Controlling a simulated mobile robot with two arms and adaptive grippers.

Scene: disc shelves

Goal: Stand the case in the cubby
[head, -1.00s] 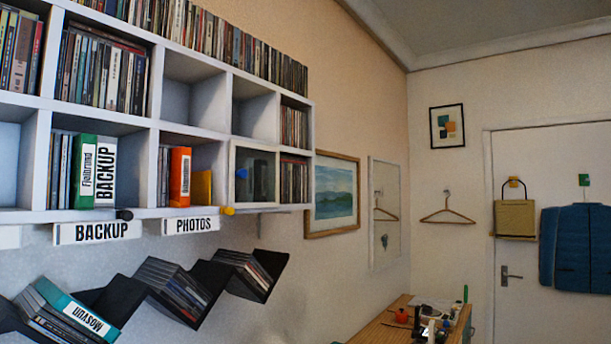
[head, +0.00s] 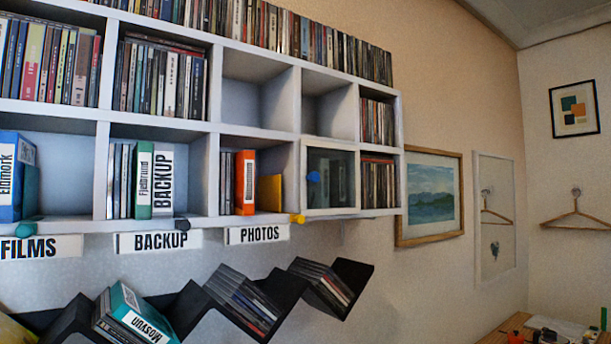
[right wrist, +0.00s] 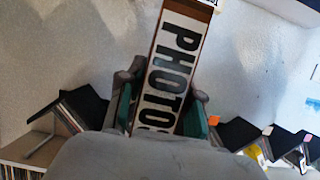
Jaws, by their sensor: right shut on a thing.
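In the right wrist view my right gripper (right wrist: 160,108) is shut on a case (right wrist: 172,62), one green-padded finger on each side. The case shows a white face with PHOTOS in black and brown-orange edges. Its lower end is hidden by the gripper. In the head view the cubby above the PHOTOS label (head: 258,234) holds several thin cases, an orange case (head: 245,183) and a low yellow piece (head: 269,193). Neither gripper shows in the head view.
To the left are the BACKUP cubby (head: 180,184) and a cubby above the FILMS label (head: 40,247). A glass-fronted cubby (head: 330,178) is right of the PHOTOS one. Coloured pegs, one yellow (head: 298,219), stick out at the lower edge. A black zigzag rack (head: 352,272) hangs below.

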